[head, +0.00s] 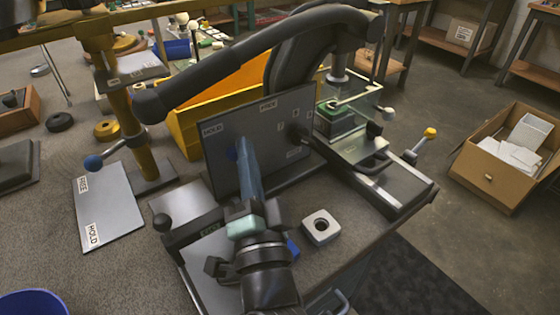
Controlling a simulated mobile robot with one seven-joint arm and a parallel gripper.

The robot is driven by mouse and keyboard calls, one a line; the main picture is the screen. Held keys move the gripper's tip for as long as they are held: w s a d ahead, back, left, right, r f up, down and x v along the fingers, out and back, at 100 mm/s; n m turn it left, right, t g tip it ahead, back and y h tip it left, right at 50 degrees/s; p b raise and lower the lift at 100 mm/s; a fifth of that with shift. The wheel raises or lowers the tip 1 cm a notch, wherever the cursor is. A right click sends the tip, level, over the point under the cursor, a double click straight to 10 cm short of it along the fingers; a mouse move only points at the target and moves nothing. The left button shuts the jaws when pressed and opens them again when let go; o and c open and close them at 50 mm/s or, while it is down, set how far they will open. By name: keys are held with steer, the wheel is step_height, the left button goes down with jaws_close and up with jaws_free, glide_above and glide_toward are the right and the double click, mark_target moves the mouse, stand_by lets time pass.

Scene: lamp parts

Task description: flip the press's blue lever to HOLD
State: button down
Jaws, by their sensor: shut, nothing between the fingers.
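The black press (291,70) arches over a green block. An upright grey panel (218,165) stands beside it, marked HOLD at its left and FREE at its upper right. My gripper (243,145) reaches up in front of this panel with its fingers shut and empty. A small dark-blue part (232,154), perhaps the lever's end, shows beside the fingertips, nearer the HOLD label. Most of it is hidden by the fingers, and I cannot tell whether they touch. Another blue-balled lever (93,162) on the gold column at left points toward FREE on a plate below.
A loose block with a round hole (321,227) lies right of my wrist. A yellow bin (183,125) is behind the panel. A cardboard box (490,172) with papers sits at right, and floor shows between it and the bench.

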steer(key=shift+s+f, duration=0.25)
steer(key=shift+s, duration=0.05)
steer(key=s+d, duration=0.3)
steer(key=s, duration=1)
steer(key=shift+s+f, duration=0.15)
steer(key=shift+s, duration=0.25)
steer(key=shift+d, duration=0.1)
